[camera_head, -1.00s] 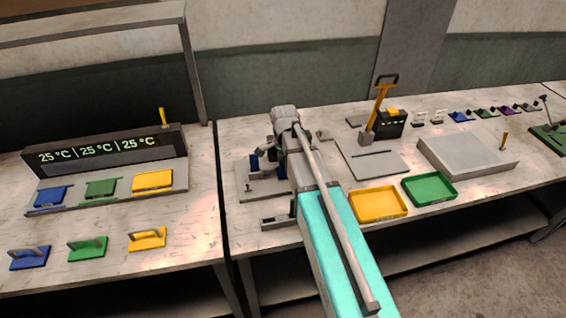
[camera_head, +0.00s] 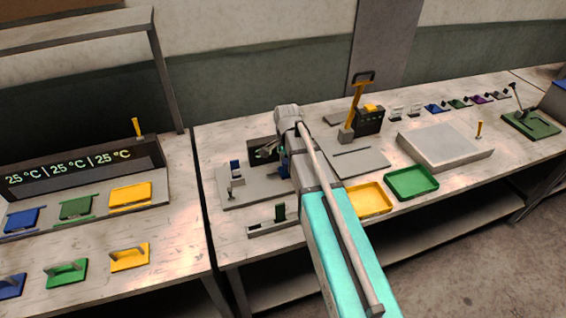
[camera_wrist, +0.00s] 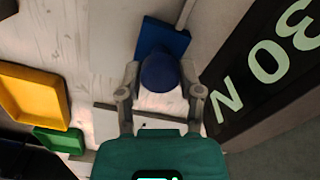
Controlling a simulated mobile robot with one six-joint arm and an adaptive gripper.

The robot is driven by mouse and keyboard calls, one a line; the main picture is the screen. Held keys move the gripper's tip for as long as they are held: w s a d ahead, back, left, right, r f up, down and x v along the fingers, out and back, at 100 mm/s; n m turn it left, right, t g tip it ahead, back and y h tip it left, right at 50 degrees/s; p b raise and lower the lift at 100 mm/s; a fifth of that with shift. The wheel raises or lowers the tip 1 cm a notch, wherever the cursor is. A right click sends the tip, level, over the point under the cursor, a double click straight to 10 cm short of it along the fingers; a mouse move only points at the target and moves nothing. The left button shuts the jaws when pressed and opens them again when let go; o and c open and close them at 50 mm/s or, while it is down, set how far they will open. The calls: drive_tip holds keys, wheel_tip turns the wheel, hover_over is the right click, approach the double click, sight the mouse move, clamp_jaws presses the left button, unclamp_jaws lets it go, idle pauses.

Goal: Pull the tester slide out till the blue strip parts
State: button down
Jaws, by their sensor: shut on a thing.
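The tester is a grey plate (camera_head: 258,192) on the middle bench, with a dark panel (camera_head: 255,147) behind it. A small blue-and-white block (camera_head: 235,170) and a short post stand at its left end. My gripper (camera_wrist: 160,76) is shut on a round blue knob (camera_wrist: 160,70), which sits in front of a flat blue block (camera_wrist: 170,37) in the wrist view. In the head view my arm hides most of the gripper; a bit of blue (camera_head: 283,168) shows beside it at the plate's right. I cannot make out the blue strip or whether it is whole.
Yellow (camera_head: 372,202) and green (camera_head: 411,182) trays are right of my arm. In the wrist view the dark panel with pale lettering (camera_wrist: 268,62) is close at the right.

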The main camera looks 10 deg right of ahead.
drive_tip(key=shift+d, duration=0.15)
drive_tip(key=shift+c, duration=1.3)
unclamp_jaws()
